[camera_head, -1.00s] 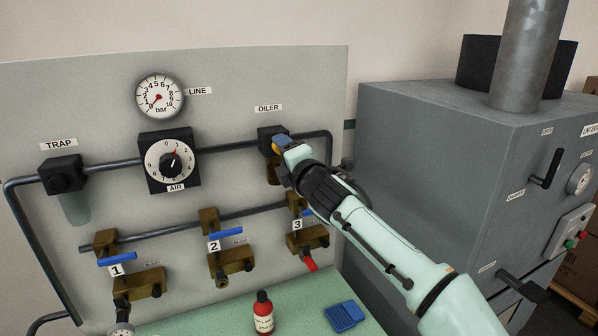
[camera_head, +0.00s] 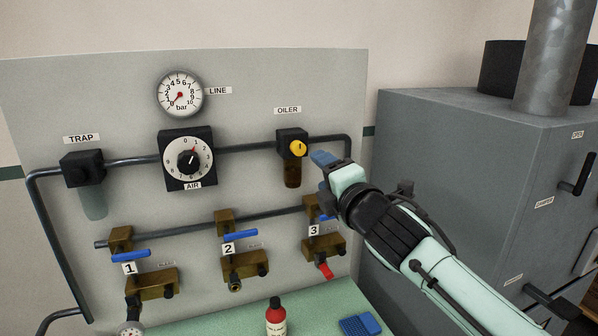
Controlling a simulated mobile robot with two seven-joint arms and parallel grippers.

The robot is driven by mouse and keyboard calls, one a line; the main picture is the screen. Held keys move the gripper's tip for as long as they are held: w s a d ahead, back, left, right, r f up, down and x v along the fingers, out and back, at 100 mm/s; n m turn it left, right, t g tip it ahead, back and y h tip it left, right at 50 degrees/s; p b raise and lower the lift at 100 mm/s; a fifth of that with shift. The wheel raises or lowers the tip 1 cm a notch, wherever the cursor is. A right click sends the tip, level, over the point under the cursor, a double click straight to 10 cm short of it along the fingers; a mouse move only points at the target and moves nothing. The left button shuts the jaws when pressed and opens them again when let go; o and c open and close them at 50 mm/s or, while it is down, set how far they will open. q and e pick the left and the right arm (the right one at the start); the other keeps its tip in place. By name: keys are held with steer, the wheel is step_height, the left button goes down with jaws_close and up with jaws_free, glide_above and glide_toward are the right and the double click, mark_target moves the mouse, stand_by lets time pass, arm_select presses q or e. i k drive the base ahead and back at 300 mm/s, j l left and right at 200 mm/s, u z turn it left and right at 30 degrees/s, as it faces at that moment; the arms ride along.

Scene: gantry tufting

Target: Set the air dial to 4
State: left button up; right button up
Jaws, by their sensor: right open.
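The air dial (camera_head: 201,161) is a white numbered disc on a black square block on the grey panel, above the AIR label. Its black knob (camera_head: 188,160) has a pointer tilted up and slightly right, near a small red mark close to the low numbers; the exact reading is too small to tell. The line gauge (camera_head: 180,94) above it has a red needle pointing low left, near 0. My right gripper (camera_head: 322,160) is open and empty, right of the oiler and well right of the dial. My left gripper is not in view.
The oiler (camera_head: 291,135) with a yellow knob (camera_head: 298,148) stands between dial and gripper. The trap (camera_head: 82,168) is at left. Numbered valves with blue handles (camera_head: 240,236) line the lower pipe. A grey cabinet (camera_head: 450,180) is at right.

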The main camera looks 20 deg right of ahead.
mark_target(188, 162)
steer(key=k+j, duration=0.1)
steer(key=k, duration=0.9)
